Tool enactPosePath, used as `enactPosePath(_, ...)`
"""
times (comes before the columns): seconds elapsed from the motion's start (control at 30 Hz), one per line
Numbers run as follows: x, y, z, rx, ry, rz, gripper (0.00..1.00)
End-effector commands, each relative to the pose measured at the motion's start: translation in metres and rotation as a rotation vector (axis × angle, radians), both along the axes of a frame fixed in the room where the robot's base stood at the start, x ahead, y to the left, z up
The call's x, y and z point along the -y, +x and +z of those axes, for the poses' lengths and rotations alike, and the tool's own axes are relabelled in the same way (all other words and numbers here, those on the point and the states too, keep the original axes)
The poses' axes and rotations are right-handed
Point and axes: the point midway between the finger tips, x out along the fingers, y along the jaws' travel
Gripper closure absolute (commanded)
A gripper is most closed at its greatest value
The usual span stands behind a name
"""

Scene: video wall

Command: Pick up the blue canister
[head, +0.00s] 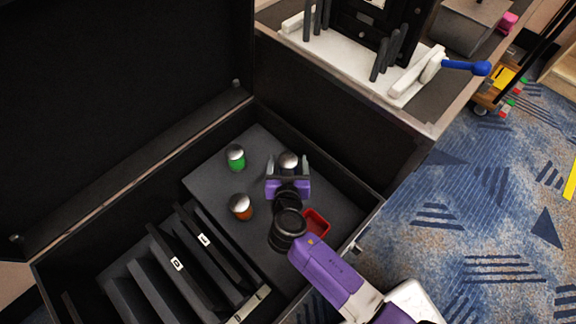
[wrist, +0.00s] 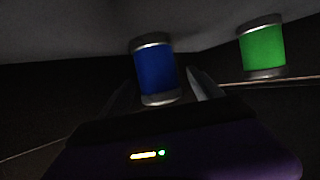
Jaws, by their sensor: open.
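The blue canister (wrist: 156,72) has silver caps and stands ahead of my gripper in the wrist view. In the head view only its silver top (head: 289,159) shows clearly, and my gripper hides most of its body. My gripper (head: 288,172) is open, with its fingers on either side of the canister's near side. In the wrist view one finger (wrist: 203,85) shows to the right of the canister. I cannot tell whether the fingers touch it.
A green canister (head: 236,158) stands to the left and an orange-brown canister (head: 240,207) stands nearer left, both in the black case (head: 340,232). A red tray (head: 316,223) lies beside my arm. Slotted dividers (head: 175,262) fill the case's lower left. A workbench (head: 345,75) stands behind.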

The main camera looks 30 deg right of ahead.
Motion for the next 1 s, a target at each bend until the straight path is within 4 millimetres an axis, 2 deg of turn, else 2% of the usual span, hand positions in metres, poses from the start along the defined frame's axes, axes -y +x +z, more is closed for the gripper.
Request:
enactPosePath(0.07, 0.0, 0.0, 0.0, 0.0, 0.0, 0.0, 0.26)
enactPosePath(0.43, 0.0, 0.0, 0.0, 0.0, 0.0, 0.0, 0.96)
enactPosePath(0.77, 0.0, 0.0, 0.005, 0.002, 0.0, 0.0, 0.97)
enactPosePath(0.93, 0.0, 0.0, 0.02, 0.003, 0.002, -0.001, 0.97)
enactPosePath(1.0, 0.0, 0.0, 0.032, 0.004, 0.001, -0.001, 0.97)
